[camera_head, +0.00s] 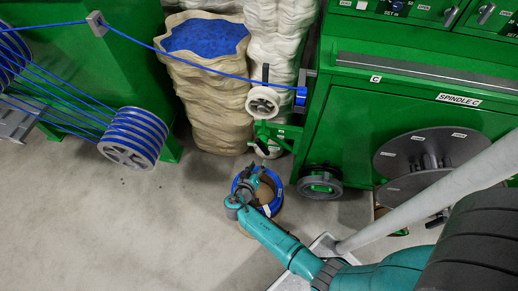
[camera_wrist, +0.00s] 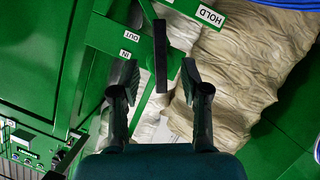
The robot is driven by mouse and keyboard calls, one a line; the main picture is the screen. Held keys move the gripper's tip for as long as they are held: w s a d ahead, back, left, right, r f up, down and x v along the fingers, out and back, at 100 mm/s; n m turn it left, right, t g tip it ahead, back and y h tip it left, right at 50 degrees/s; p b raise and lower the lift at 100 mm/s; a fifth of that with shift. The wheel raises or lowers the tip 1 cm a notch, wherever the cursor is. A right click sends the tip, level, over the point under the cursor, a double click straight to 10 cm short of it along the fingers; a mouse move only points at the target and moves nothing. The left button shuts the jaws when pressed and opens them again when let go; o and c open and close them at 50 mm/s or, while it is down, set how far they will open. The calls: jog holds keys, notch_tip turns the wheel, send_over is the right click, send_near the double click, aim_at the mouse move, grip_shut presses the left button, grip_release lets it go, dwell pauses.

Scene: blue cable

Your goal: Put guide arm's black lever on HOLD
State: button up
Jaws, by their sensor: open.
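The black lever (camera_wrist: 160,55) is a dark bar on the green guide arm (camera_wrist: 108,38) in the wrist view. A HOLD label (camera_wrist: 210,17) is to the right of the lever, and OUT and IN labels (camera_wrist: 131,36) are to its left. My gripper (camera_wrist: 160,74) is open, with one finger on each side of the lever's lower end in the picture; I see gaps, but cannot judge depth. In the head view my gripper (camera_head: 250,180) is below the guide arm (camera_head: 282,131) and its white roller (camera_head: 263,102). The lever is too small there to read its setting.
A sack of blue pellets (camera_head: 205,85) and a pale wrapped stack (camera_head: 283,40) stand behind. Floor at left is clear.

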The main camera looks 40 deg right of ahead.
aim_at(265, 153)
jog(key=x, duration=1)
jog(key=shift+w+d+f, duration=0.1)
jog(key=shift+d, duration=0.15)
grip_shut()
